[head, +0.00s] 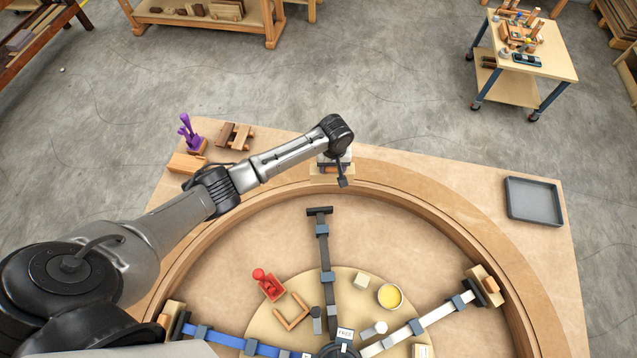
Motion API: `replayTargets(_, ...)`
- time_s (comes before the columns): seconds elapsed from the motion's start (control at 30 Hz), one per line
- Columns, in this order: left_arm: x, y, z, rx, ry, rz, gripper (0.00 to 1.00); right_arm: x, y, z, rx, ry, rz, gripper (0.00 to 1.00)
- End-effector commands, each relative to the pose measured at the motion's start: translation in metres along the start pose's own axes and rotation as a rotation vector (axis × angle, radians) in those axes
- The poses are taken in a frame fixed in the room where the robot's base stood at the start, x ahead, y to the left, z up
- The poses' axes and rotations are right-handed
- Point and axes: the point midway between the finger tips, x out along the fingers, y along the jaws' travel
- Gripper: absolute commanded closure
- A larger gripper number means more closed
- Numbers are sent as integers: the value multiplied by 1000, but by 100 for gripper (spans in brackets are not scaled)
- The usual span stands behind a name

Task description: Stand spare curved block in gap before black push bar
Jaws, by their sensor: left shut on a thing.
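My left gripper (338,168) is at the far side of the bench, shut on a pale wooden block (318,176), which I take to be the spare curved block. The arm's wrist hides part of it. The block shows over the far stretch of the curved wooden rim (400,197); whether it touches the rim I cannot tell. The black push bar (323,250) points away from the hub, its dark end pad (319,211) facing the rim. The gap (322,199) between pad and rim looks empty. My right gripper is not in view.
The white bar (440,318) and blue bar (235,341) each have a wooden block at the rim. A red clamp (268,287) and yellow pot (390,296) stand near the hub. A purple clamp (189,132) is back left, a grey tray (533,201) right.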

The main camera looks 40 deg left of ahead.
Motion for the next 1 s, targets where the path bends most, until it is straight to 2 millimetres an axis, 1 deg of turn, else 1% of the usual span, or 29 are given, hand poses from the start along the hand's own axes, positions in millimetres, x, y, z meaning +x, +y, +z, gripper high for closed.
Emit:
replayTargets(0.03, 21, -9, 1, -20, -4, -2, 78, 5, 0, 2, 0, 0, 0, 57)
replayTargets(0.1, 40, -18, 2, -40, -3, -1, 78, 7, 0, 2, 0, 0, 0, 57)
replayTargets(0.2, 61, -29, 4, -62, -1, 1, 78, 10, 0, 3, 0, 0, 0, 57)
replayTargets(0.3, 74, -37, 5, -75, -1, 2, 78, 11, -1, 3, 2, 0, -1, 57)
replayTargets(0.4, 81, -41, 6, -82, 2, 4, 78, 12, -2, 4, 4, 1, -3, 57)
replayTargets(0.67, 89, -43, 6, -84, 3, 4, 78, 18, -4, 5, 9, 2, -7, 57)
replayTargets(1.0, 109, -43, 6, -84, 2, 4, 78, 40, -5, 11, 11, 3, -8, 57)
